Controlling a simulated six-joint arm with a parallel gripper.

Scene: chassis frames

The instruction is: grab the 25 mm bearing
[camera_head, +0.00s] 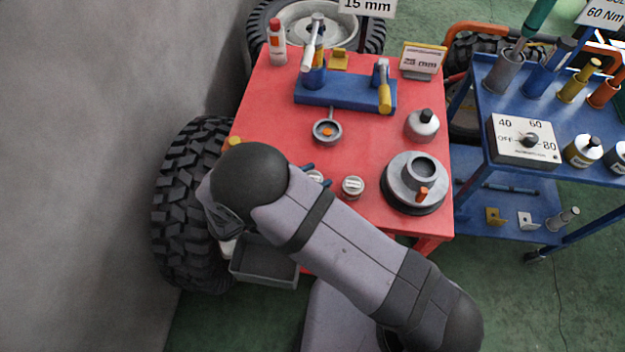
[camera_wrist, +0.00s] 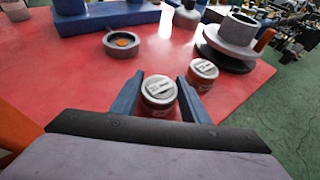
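Two small round pieces with white labelled tops stand on the red table. The near one (camera_wrist: 159,90) lies between the fingers of my gripper (camera_wrist: 158,96) in the wrist view. The other (camera_wrist: 203,72) stands just to its right. In the head view they are the left piece (camera_head: 316,176), partly hidden by my gripper (camera_head: 315,174), and the right piece (camera_head: 352,188). The label print is too small to read, so I cannot tell which is the 25 mm bearing. My gripper's blue fingers are apart, one on each side of the near piece, with no clear grip on it.
A grey ring with an orange centre (camera_head: 327,131) sits behind. A large grey hub (camera_head: 415,183) stands to the right, near a grey bottle (camera_head: 422,125). A blue tool holder (camera_head: 345,93) is at the back. A grey bin (camera_head: 264,270) is below the table's left front edge.

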